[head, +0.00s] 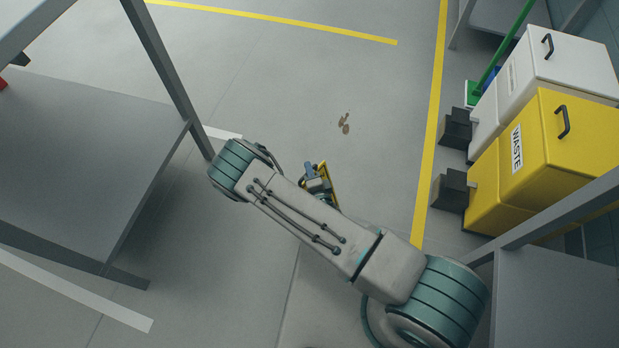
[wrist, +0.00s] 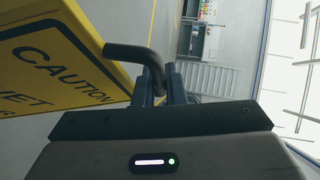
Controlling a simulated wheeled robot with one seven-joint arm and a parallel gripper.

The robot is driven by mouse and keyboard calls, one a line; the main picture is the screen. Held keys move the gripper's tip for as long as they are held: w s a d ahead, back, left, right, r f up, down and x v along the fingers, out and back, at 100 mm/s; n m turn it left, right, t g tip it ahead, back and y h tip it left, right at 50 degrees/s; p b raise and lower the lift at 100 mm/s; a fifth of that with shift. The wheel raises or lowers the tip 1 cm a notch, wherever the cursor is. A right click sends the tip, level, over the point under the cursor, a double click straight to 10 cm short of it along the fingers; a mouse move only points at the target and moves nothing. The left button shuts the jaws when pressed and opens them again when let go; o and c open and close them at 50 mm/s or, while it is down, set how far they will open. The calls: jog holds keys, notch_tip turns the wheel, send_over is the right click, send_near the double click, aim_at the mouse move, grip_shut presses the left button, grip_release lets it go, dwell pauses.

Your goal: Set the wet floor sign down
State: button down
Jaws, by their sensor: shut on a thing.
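The wet floor sign (wrist: 60,62) is a yellow board with black "CAUTION" lettering and a dark bent handle. It fills the left of the wrist view. My gripper (wrist: 166,82) is shut on the sign's dark handle. In the head view a sliver of the yellow sign (head: 332,188) shows beyond my arm, next to my gripper (head: 314,172). Most of the sign is hidden by my arm there. I cannot tell whether its foot touches the floor.
Yellow lines (head: 432,120) mark the floor. A yellow waste bin (head: 545,150) and a white bin (head: 550,65) stand at right. A grey table (head: 80,150) stands at left. The floor around the spill is clear.

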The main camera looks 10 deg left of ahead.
jog(key=shift+f+b, duration=0.7)
jog(key=shift+f, duration=1.25)
jog(key=c, duration=1.5)
grip_release()
